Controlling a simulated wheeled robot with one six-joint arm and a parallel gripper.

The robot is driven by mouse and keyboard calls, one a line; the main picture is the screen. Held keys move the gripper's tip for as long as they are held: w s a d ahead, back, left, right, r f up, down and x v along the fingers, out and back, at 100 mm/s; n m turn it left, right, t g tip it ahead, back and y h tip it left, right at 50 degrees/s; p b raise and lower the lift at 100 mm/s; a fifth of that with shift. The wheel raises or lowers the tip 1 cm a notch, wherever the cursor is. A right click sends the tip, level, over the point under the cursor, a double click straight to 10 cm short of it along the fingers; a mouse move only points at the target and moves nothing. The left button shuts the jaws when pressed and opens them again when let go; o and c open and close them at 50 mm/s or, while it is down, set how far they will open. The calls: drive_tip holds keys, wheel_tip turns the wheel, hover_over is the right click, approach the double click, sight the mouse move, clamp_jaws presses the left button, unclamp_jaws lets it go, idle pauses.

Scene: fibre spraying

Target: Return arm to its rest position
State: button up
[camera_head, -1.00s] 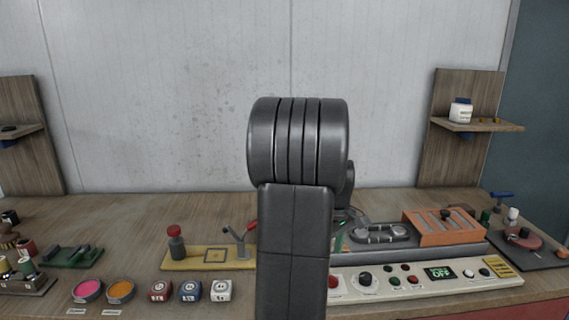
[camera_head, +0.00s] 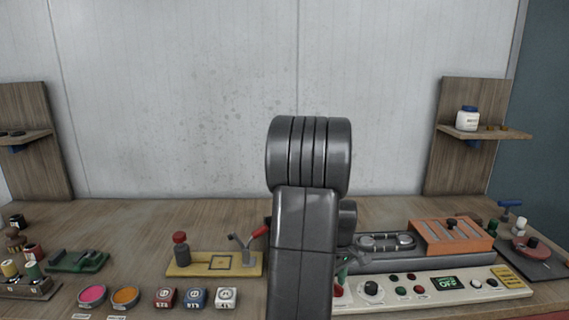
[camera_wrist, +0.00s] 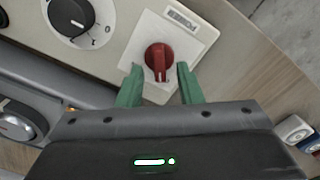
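My gripper (camera_wrist: 158,69) shows in the wrist view with two green fingers spread apart and nothing held. Its fingertips are on either side of the near end of a red rotary knob (camera_wrist: 158,58) on a white plate marked POWER; I cannot tell whether they touch it. In the head view my arm stands in the middle, and the green fingers (camera_head: 344,270) show just right of it, over the left end of the control panel (camera_head: 430,296). The red knob (camera_head: 338,291) is partly visible there. The panel's display (camera_head: 443,284) reads OFF.
Right of my arm are a grey machine with rollers (camera_head: 386,242) and an orange slotted box (camera_head: 452,235). Left are a yellow plate (camera_head: 190,268) with a lever and a red-capped post, several small blocks and colour dishes. Wooden shelves (camera_head: 466,135) stand at both sides; the air above the table is clear.

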wheel_tip(320, 180, up, 13)
wheel_tip(320, 180, down, 14)
drive_tip(key=shift+r, duration=0.2)
drive_tip(key=shift+r+m, duration=0.2)
drive_tip(key=shift+m, duration=0.1)
drive_tip(key=m, duration=0.5)
drive_tip(key=shift+w+d+m, duration=0.1)
drive_tip(key=shift+d+m, duration=0.15)
drive_tip(key=shift+m, duration=0.05)
drive_tip(key=m, duration=0.4)
drive_tip(key=shift+d+p, duration=0.15)
drive_tip(key=shift+p, duration=0.15)
drive_tip(key=m, duration=0.3)
drive_tip(key=shift+d+m, duration=0.15)
drive_tip(key=shift+m, duration=0.25)
drive_tip(key=shift+r, duration=1.15)
